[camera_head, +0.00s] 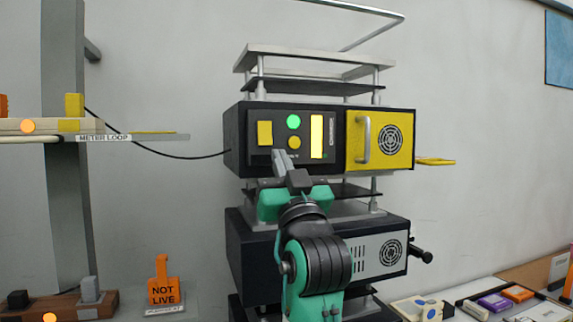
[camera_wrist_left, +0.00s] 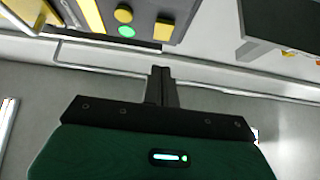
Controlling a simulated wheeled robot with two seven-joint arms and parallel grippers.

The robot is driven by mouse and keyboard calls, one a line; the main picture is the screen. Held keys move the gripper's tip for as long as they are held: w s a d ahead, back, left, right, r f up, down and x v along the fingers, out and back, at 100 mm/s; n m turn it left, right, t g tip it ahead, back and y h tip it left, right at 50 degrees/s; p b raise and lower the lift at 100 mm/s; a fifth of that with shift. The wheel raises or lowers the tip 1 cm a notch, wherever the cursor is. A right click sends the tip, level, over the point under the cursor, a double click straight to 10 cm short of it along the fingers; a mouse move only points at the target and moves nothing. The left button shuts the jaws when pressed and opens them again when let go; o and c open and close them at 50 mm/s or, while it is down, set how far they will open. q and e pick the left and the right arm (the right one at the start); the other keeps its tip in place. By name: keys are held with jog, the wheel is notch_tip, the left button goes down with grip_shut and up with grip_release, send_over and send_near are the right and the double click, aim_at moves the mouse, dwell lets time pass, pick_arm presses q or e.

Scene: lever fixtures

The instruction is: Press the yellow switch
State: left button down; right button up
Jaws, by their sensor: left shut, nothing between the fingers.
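The square yellow switch (camera_head: 264,133) sits at the left end of the control panel on the upper black box. In the left wrist view the same yellow switch (camera_wrist_left: 163,30) shows near the top, beside a lit green button (camera_wrist_left: 126,31). A small round yellow button (camera_head: 294,142) is to its right, below the green one. My left gripper (camera_head: 279,153) is shut and empty, its fingertips just below and slightly right of the yellow switch in the picture. I see no contact with the switch. In the left wrist view the shut fingers (camera_wrist_left: 161,70) point towards the panel.
A yellow door with a grey handle (camera_head: 364,139) is right of the panel. A second black box (camera_head: 375,252) stands below. A shelf labelled "METER LOOP" (camera_head: 104,138) is at left, with a cable to the box. An orange "NOT LIVE" tag (camera_head: 163,290) stands lower left.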

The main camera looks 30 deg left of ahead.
aim_at(266, 136)
pick_arm(q)
jog(key=w+a+p, duration=0.1)
jog(key=w+a+r+p, duration=0.1)
jog(key=a, duration=0.1)
jog(key=w+a+r+p, duration=0.1)
jog(key=w, duration=0.1)
jog(key=shift+a+r, duration=0.2)
jog(key=shift+a, duration=0.15)
jog(key=shift+w+a+f+p, duration=0.1)
jog(key=shift+w+a+p, duration=0.15)
jog(key=shift+a+p, duration=0.1)
jog(key=shift+w+a+f, duration=0.1)
